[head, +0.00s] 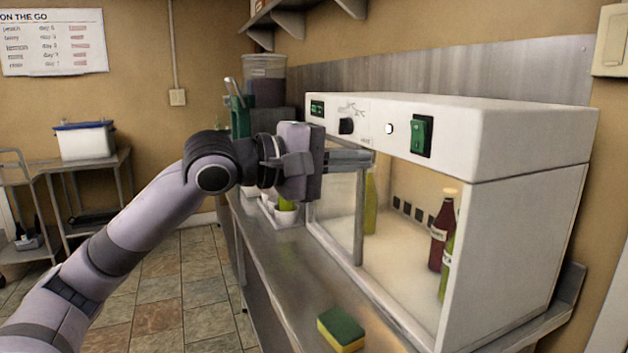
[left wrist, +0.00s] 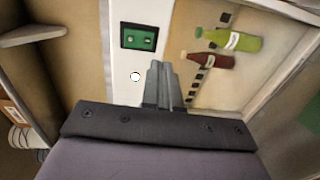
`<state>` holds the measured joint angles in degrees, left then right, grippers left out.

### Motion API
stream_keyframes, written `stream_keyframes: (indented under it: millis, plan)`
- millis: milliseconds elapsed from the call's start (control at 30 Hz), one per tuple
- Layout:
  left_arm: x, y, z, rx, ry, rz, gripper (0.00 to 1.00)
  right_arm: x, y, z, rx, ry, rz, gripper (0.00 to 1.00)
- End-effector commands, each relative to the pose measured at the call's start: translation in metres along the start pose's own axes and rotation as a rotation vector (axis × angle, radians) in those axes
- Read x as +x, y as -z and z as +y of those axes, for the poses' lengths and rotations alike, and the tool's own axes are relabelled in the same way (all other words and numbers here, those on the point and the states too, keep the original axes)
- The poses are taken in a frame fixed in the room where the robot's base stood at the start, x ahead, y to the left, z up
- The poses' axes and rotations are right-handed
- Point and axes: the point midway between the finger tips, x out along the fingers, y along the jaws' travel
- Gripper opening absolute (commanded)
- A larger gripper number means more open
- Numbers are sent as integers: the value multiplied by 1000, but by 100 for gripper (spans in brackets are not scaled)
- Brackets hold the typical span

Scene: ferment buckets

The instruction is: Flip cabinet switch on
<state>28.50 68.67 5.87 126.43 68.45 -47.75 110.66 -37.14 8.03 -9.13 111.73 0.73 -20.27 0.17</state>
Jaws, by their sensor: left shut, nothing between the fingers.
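The white cabinet (head: 530,200) stands on the steel counter, with a control panel along the top of its front. A green rocker switch (head: 421,136) in a black frame sits at the right of that panel; it also shows in the left wrist view (left wrist: 138,38). A round white lamp or button (head: 389,129) is left of the switch, and a black knob (head: 346,126) is farther left. My left gripper (head: 372,157) is shut and empty, in front of the panel's lower edge, left of and below the switch. In the left wrist view its fingers (left wrist: 158,64) point toward the panel's edge, apart from the switch.
Bottles (head: 442,232) stand inside the cabinet behind its front opening. A green and yellow sponge (head: 341,329) lies on the counter (head: 285,285) in front. A cart with a white bin (head: 84,142) is at the far left.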

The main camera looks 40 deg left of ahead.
Motion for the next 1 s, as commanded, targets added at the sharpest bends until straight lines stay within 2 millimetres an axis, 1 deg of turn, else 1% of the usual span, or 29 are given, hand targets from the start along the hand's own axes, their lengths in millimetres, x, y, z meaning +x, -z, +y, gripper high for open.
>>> stream_keyframes:
  millis: [33,333,500,700,1000]
  plan:
    - [-5,0,-6,4,3,1,0,5,-6,0,0,0,0,0]
    - [-32,-1,-10,3,1,-1,0,17,-24,0,0,0,-2,0]
    - [-45,-1,-11,1,-1,-1,0,21,-29,0,6,2,-7,0]
    - [-53,-1,-11,2,0,-1,0,21,-25,-2,10,7,-1,0]
    - [-54,-1,-11,2,1,-1,0,21,-25,-3,9,9,-3,0]
